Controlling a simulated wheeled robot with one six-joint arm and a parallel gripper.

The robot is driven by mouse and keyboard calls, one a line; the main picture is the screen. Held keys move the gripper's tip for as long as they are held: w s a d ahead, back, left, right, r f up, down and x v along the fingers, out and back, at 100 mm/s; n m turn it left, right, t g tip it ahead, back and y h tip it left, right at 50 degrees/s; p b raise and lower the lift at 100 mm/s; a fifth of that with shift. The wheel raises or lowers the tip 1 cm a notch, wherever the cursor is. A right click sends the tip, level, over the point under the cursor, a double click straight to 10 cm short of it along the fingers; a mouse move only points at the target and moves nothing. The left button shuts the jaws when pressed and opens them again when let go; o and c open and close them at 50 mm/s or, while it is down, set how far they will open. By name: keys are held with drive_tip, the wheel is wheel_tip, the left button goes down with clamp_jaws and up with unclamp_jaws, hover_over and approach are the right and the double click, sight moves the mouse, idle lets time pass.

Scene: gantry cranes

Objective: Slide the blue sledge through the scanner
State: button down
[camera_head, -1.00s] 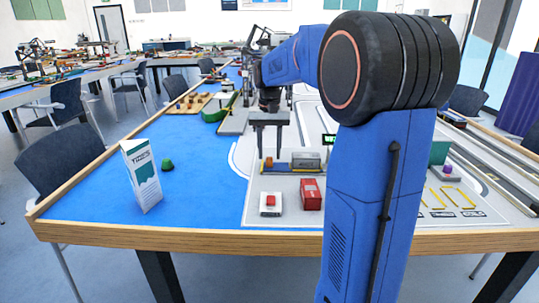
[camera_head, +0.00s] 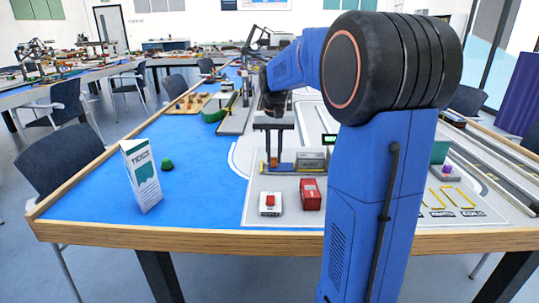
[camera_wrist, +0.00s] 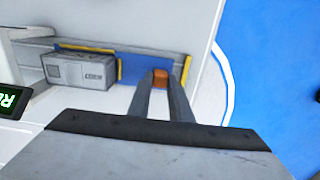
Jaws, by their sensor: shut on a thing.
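The blue sledge (camera_wrist: 132,68) lies on the pale track panel, with yellow bars on it. An orange knob (camera_wrist: 160,77) stands near one end of the sledge; it also shows in the head view (camera_head: 272,163). A grey box (camera_wrist: 78,72) with a label sits beside the knob on the track side; it also shows in the head view (camera_head: 312,161). My gripper (camera_wrist: 160,79) is shut on the orange knob, its fingers on either side. Part of a white frame at the left edge of the wrist view may be the scanner, but it is cut off.
A dark display with green letters (camera_wrist: 10,100) stands beside the track. In the head view, a white box with a red button (camera_head: 270,203) and a red box (camera_head: 310,195) stand in front.

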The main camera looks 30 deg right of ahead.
sight(310, 155)
drive_tip(key=s+d, duration=0.2)
drive_tip(key=d, duration=0.1)
drive_tip(key=s+d, duration=0.2)
drive_tip(key=d, duration=0.1)
drive_tip(key=s+d, duration=0.2)
drive_tip(key=d, duration=0.2)
drive_tip(key=shift+s, duration=0.35)
drive_tip(key=c, duration=1.6)
unclamp_jaws()
drive_tip(key=shift+r, duration=0.15)
wheel_tip(310, 155, up, 17)
drive_tip(key=shift+r, duration=0.1)
